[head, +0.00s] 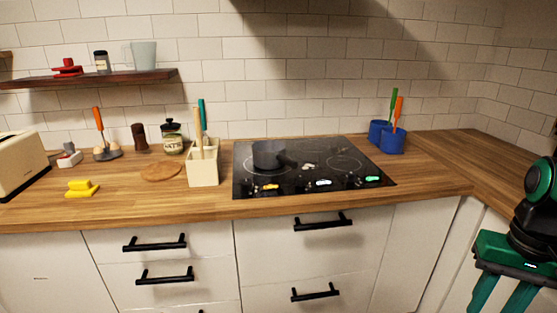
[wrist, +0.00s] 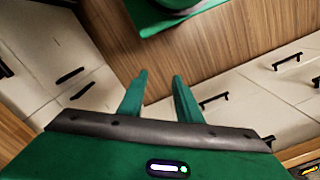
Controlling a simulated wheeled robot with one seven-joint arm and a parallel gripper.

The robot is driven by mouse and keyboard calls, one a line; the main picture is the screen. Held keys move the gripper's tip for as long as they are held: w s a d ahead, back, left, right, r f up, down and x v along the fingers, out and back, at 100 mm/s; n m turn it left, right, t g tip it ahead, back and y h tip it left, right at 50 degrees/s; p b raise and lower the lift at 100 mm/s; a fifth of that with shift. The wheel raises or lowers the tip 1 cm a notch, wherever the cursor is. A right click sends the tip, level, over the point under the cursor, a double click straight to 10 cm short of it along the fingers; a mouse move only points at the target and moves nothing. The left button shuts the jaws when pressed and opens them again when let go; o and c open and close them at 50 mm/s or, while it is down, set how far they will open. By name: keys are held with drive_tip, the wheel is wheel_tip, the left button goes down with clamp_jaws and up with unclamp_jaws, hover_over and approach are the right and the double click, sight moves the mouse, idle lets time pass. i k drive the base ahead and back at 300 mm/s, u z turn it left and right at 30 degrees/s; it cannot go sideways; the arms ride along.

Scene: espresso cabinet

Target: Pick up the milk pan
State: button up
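A small dark pan (head: 267,154), which looks like the milk pan, stands on the left rear part of the black cooktop (head: 330,183). It is dark on dark, and I cannot make out its handle. My gripper (head: 500,297) hangs at the far right of the head view, in front of the right-hand cabinets and well away from the pan. In the wrist view my gripper (wrist: 160,76) has its two green fingers apart with nothing between them. The pan does not show in the wrist view.
A cream utensil holder (head: 203,167) stands just left of the cooktop. Blue pots (head: 390,141) with utensils stand to its right. A jar (head: 172,140), a round wooden board (head: 162,171) and a toaster (head: 18,165) are further left. Right counter (head: 490,146) is clear.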

sight(267, 154)
drive_tip(key=z, duration=1.3)
drive_tip(key=k, duration=1.2)
drive_tip(key=u, duration=0.9)
drive_tip(key=i, duration=1.75)
drive_tip(key=z, duration=0.05)
